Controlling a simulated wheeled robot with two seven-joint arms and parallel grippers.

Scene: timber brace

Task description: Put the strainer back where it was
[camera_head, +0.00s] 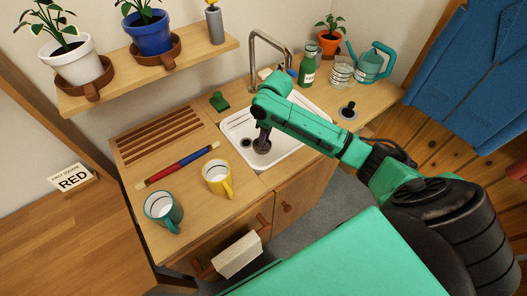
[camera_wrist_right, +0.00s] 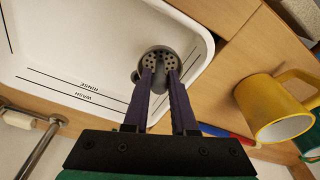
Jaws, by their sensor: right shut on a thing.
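My right gripper (camera_head: 263,137) reaches down over the white sink (camera_head: 290,134). It is shut on the dark grey strainer (camera_head: 262,147), a round piece with small holes. In the right wrist view, the two fingers (camera_wrist_right: 161,78) pinch the strainer (camera_wrist_right: 160,52) by its middle, and holes show on both sides. There the strainer appears over the sink basin (camera_wrist_right: 80,45), near a rounded corner. I cannot tell whether it touches the basin floor. A small dark round spot (camera_head: 246,142), perhaps the drain, shows just left of it. My left gripper is not in view.
A yellow mug (camera_head: 217,178), a teal mug (camera_head: 163,209) and a red-blue rod (camera_head: 180,167) are left of the sink. A faucet (camera_head: 268,45) stands behind it. A dark-knobbed metal disc (camera_head: 348,112), green bottle (camera_head: 308,66) and teal watering can (camera_head: 370,64) are to the right.

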